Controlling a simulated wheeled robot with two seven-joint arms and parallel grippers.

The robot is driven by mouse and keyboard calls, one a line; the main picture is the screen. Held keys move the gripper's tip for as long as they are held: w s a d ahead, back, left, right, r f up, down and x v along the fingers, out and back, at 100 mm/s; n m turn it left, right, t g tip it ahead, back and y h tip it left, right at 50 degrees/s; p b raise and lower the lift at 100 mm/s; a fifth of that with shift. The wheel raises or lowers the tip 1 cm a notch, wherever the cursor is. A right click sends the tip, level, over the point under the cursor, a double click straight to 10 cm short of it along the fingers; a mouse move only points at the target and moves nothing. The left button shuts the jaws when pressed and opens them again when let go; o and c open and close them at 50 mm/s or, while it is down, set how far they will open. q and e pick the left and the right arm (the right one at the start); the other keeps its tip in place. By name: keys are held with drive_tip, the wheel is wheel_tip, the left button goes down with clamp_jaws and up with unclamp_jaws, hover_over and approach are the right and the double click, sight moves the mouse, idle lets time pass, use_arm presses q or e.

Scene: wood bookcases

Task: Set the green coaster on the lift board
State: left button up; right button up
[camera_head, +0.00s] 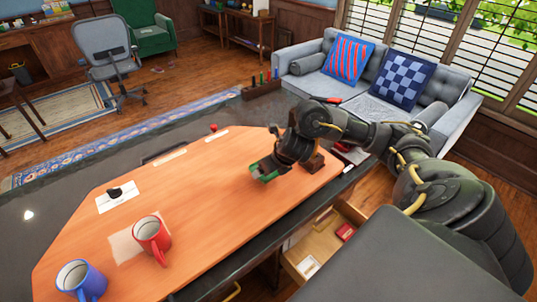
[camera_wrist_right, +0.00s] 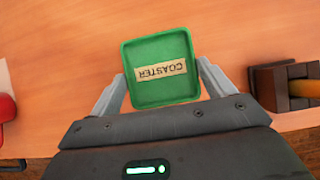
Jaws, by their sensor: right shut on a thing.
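The green coaster (camera_head: 265,174) is a small square tray with a raised rim. In the right wrist view the coaster (camera_wrist_right: 160,88) shows a label reading COASTER, upside down. My right gripper (camera_wrist_right: 161,82) is shut on it, one finger at each side. The lift board is probably the large orange wooden board (camera_head: 215,200) on the dark table. The coaster is over the right part of this board, low and roughly level; I cannot tell whether it touches. The wood also fills the background of the right wrist view (camera_wrist_right: 60,60). My left gripper is not in view.
A red mug (camera_head: 150,240) on a pale square, a blue mug (camera_head: 82,282) and a white card (camera_head: 117,198) are on the board's left part. A brown wooden block (camera_head: 315,163) is close right of the gripper. An open drawer (camera_head: 318,252) is below. The board's middle is clear.

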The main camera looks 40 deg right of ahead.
drive_tip(key=f, duration=0.3)
drive_tip(key=shift+w+d+f, duration=0.15)
drive_tip(key=shift+w+f, duration=0.05)
drive_tip(key=shift+f, duration=0.15)
drive_tip(key=o, duration=0.9)
drive_tip(key=shift+o, duration=0.2)
drive_tip(key=p+v, duration=0.4)
drive_tip(key=v, duration=0.8)
